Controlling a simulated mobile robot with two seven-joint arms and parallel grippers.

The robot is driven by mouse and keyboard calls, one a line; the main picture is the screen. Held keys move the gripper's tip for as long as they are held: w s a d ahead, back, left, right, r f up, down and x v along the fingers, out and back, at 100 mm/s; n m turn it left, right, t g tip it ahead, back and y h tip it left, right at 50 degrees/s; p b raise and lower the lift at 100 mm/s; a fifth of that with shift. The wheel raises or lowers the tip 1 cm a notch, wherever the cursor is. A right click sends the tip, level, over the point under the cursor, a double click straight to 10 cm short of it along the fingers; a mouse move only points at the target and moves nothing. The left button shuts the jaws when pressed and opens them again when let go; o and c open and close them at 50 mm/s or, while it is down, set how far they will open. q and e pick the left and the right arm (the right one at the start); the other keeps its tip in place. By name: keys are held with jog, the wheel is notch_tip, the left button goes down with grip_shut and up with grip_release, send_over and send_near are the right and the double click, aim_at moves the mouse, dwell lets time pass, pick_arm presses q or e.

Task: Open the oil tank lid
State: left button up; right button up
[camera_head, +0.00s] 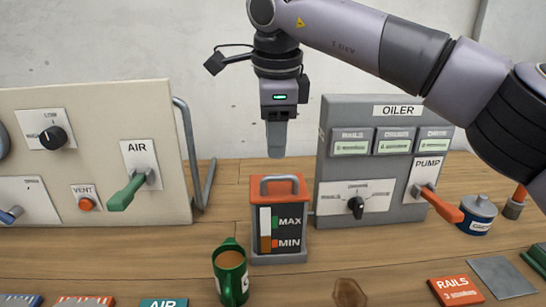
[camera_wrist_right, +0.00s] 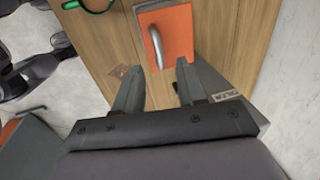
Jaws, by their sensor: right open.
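The oil tank (camera_head: 279,230) is a dark grey box with a gauge window marked MAX and MIN. Its orange lid (camera_head: 295,187) is on top and carries a grey bar handle (camera_head: 279,180). My right gripper (camera_head: 276,152) points down above the lid, a little apart from the handle. In the right wrist view the gripper (camera_wrist_right: 158,82) is open and empty. The orange lid (camera_wrist_right: 175,32) and its handle (camera_wrist_right: 155,46) lie just beyond the fingertips there. My left gripper is not in view.
A green mug (camera_head: 231,275) stands in front of the tank to the left. The OILER panel (camera_head: 388,150) with a red pump lever is close on the right. The AIR panel (camera_head: 95,160) stands on the left. A brown patch (camera_head: 349,293) marks the wooden table.

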aim_at(275, 177)
jog(key=f, duration=0.4)
jog(key=w+f, duration=0.1)
jog(key=f, duration=0.1)
jog(key=shift+f, duration=0.4)
grip_shut()
